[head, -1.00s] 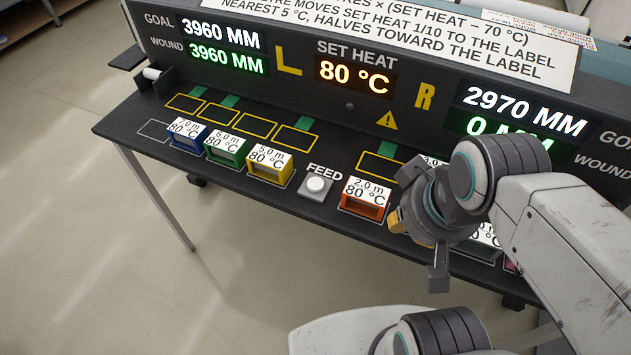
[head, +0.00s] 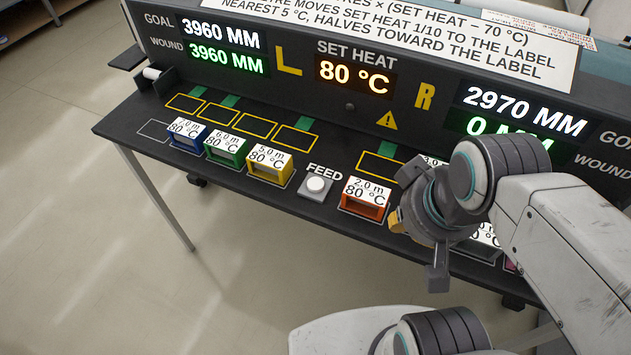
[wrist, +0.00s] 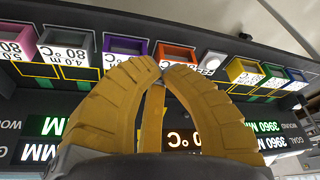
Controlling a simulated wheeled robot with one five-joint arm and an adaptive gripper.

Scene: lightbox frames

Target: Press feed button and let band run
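The feed button (head: 317,185) is a round white cap on a grey base, under the word FEED near the front edge of the bench. It also shows in the wrist view (wrist: 210,61), beyond my fingertips and to their right. My gripper (head: 396,221) is to the right of the button in the head view, mostly hidden behind my wrist. In the wrist view its yellow fingers (wrist: 162,69) come together at the tips with nothing visible between them. The left display (head: 222,47) reads goal 3960 mm, wound 3960 mm. The right display (head: 520,112) reads goal 2970 mm, wound 0 mm.
The set heat display (head: 353,76) reads 80 °C. An orange box (head: 365,199) marked 2.0 m stands right of the button. Yellow (head: 268,164), green (head: 225,149) and blue (head: 187,135) boxes stand left of it. Purple (wrist: 122,48) and other boxes show in the wrist view.

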